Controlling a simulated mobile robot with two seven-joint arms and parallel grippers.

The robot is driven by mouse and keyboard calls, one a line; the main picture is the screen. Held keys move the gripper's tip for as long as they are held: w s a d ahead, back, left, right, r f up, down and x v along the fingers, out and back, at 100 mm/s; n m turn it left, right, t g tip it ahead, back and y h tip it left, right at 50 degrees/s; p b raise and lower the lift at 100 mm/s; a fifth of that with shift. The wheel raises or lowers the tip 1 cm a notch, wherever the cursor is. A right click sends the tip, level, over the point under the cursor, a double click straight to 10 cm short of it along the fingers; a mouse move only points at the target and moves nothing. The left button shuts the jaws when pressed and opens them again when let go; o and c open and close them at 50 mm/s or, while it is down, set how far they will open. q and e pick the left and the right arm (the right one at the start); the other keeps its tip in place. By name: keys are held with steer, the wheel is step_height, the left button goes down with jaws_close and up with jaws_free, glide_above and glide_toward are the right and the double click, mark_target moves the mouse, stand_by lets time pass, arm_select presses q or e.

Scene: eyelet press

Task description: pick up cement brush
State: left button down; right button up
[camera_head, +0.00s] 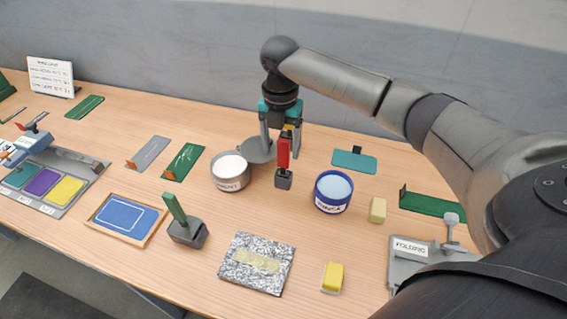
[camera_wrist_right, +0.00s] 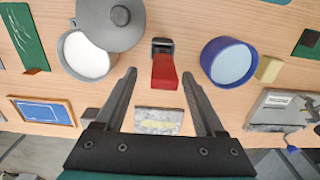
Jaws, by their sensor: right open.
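A small brush with a red handle and dark block-shaped foot (camera_head: 283,180) stands upright between the white-filled cement pot (camera_head: 230,172) and a blue pot. I take it as the cement brush. My right gripper (camera_head: 281,148) points down over it, fingers open on either side of the upper handle. In the right wrist view the red handle (camera_wrist_right: 165,72) shows between and just beyond the open fingertips (camera_wrist_right: 160,79), with the dark foot behind it. I cannot tell whether a finger touches it. The left gripper is not in view.
The blue pot (camera_head: 333,191) stands close right of the brush, and a grey lid (camera_head: 256,150) lies behind the cement pot. A green-handled block tool (camera_head: 187,232), a speckled slab (camera_head: 257,280), a yellow block (camera_head: 333,277) and a framed blue pad (camera_head: 125,219) lie nearer the front.

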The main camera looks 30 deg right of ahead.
mark_target(284, 166)
steer(key=shift+d+f, duration=0.2)
steer(key=shift+f, duration=1.3)
steer(key=shift+d+f, duration=0.2)
steer(key=shift+f, duration=1.25)
steer(key=shift+c, duration=0.3)
jaws_close()
